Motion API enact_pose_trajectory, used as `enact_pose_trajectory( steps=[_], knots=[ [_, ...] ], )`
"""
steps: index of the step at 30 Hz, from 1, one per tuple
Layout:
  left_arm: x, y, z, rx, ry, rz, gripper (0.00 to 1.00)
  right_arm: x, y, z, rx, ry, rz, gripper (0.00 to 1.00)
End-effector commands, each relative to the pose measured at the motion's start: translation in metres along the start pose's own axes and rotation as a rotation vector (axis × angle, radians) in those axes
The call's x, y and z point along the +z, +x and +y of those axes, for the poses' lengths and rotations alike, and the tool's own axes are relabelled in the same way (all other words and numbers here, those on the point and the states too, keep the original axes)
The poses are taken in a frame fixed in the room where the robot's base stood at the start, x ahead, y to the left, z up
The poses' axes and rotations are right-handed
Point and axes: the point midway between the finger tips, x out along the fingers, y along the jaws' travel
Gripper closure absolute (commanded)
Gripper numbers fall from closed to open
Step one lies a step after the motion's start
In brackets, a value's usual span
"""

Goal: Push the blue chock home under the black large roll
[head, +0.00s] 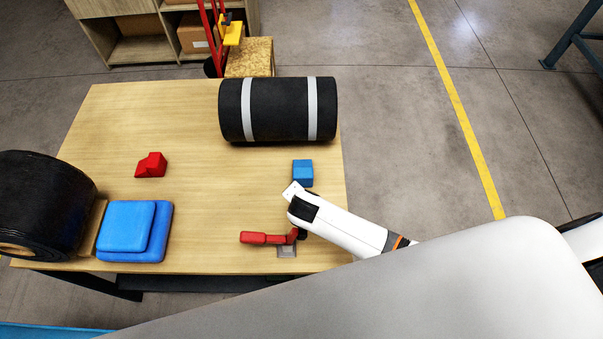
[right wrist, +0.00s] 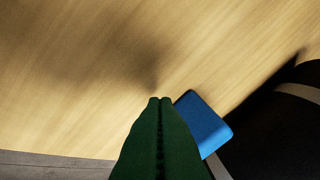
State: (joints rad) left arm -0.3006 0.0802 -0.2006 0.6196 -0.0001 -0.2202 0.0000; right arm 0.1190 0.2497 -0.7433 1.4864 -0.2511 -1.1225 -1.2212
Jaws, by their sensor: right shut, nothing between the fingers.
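The blue chock (head: 303,171) lies on the wooden table, just in front of the black roll with two white bands (head: 278,110), near its right end. A strip of bare table shows between them in the head view. In the right wrist view the chock (right wrist: 205,122) lies right beside the green fingers of my right gripper (right wrist: 160,100), between them and the black roll (right wrist: 275,135). The fingers are shut with nothing between them; whether they touch the chock I cannot tell. In the head view my right wrist hides the fingers. My left gripper is not in view.
A red block (head: 150,165) lies left of centre. A red handle (head: 265,238) is near the front edge. Blue pads (head: 130,230) and another black roll (head: 35,200) are at the left. The middle of the table (head: 205,150) is clear.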

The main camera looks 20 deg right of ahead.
Motion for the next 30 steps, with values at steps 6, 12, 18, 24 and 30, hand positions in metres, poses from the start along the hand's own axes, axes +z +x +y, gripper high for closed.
enact_pose_trajectory(
  steps=[6, 12, 18, 24, 30],
  knots=[
    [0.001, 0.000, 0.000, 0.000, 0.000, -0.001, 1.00, 0.000, 0.000, 0.000, 0.000, 0.000, 0.000, 1.00],
    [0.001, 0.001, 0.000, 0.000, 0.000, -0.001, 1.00, -0.006, 0.005, -0.006, -0.001, 0.000, 0.001, 1.00],
    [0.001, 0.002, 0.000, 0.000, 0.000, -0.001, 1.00, -0.013, 0.012, -0.013, 0.000, 0.000, 0.001, 1.00],
    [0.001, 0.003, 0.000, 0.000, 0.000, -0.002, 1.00, -0.020, 0.019, -0.021, -0.001, 0.001, 0.001, 1.00],
    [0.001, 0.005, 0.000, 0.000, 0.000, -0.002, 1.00, -0.028, 0.025, -0.028, -0.001, 0.000, 0.001, 1.00]
  ],
)
